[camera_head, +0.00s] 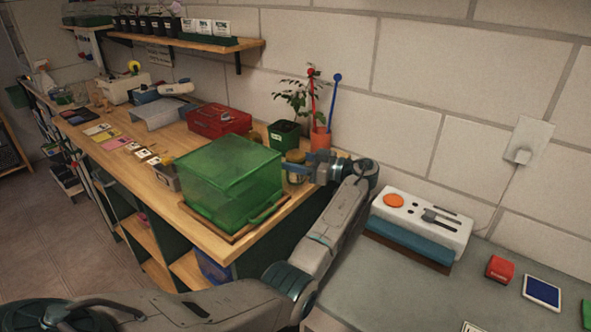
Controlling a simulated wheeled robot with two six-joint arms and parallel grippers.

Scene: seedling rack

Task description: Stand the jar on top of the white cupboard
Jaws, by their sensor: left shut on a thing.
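My left gripper (298,167) reaches in over the right end of the wooden bench. It is shut on a small jar (295,156) with a brownish top, just behind the green translucent box. The gripper and box hide much of the jar, and I cannot tell whether it touches the bench. I cannot pick out a white cupboard with certainty. My right gripper is not in view.
The green box (228,182) stands on the wooden bench (190,143) close to the jar. A potted plant (284,133), orange pot (320,138) and red toolbox (218,121) stand behind. A white device (421,213) sits on the grey counter (400,282) at right.

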